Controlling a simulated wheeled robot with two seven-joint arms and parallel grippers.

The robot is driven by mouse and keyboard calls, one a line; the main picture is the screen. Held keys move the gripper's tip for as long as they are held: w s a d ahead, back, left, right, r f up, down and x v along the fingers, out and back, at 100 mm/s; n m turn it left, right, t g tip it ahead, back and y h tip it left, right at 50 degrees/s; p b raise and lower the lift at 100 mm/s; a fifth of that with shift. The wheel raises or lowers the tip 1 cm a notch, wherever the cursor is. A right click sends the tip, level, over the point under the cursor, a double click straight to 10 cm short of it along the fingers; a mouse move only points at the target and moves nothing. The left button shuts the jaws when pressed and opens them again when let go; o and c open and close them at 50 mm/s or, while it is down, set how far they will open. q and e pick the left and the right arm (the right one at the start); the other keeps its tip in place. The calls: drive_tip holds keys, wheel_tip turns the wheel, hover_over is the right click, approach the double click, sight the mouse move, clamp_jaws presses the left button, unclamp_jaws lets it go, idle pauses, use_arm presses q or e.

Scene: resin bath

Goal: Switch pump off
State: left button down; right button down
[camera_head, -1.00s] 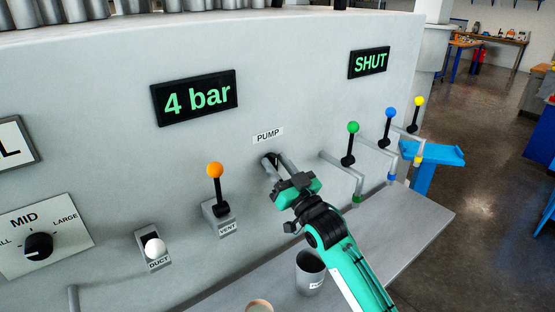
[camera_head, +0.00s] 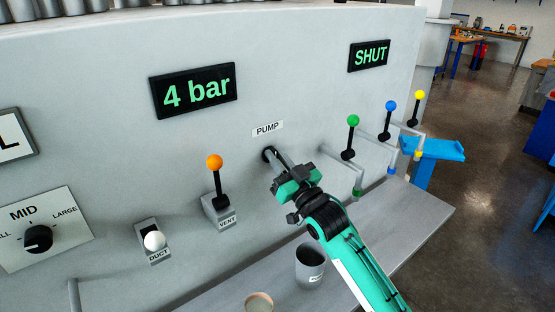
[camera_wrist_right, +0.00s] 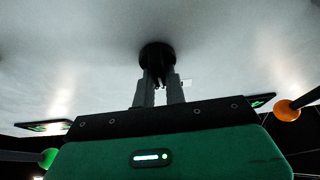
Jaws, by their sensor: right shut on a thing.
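The pump control is a dark round knob (camera_wrist_right: 157,55) on the grey panel, under the PUMP label (camera_head: 267,128). In the head view the fingers partly cover it, and only a dark edge (camera_head: 268,152) shows. My right gripper (camera_head: 276,161) reaches to it from the lower right, its two grey fingers shut on the knob. In the right wrist view the fingers (camera_wrist_right: 159,82) run straight up to the knob at the panel. The pressure display (camera_head: 195,90) reads 4 bar. My left gripper is not in view.
An orange-topped VENT lever (camera_head: 217,180) stands left of the gripper, with a white DUCT switch (camera_head: 154,240) farther left. Green (camera_head: 351,138), blue (camera_head: 389,124) and yellow (camera_head: 416,108) levers stand right. A display (camera_head: 369,56) reads SHUT.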

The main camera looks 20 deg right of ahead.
drive_tip(key=c, duration=1.5)
unclamp_jaws()
drive_tip(key=shift+o, duration=0.2)
drive_tip(key=b+v, duration=0.5)
drive_tip(key=v, duration=0.8)
drive_tip(key=shift+s+b, duration=0.4)
drive_tip(key=shift+d+f, duration=0.15)
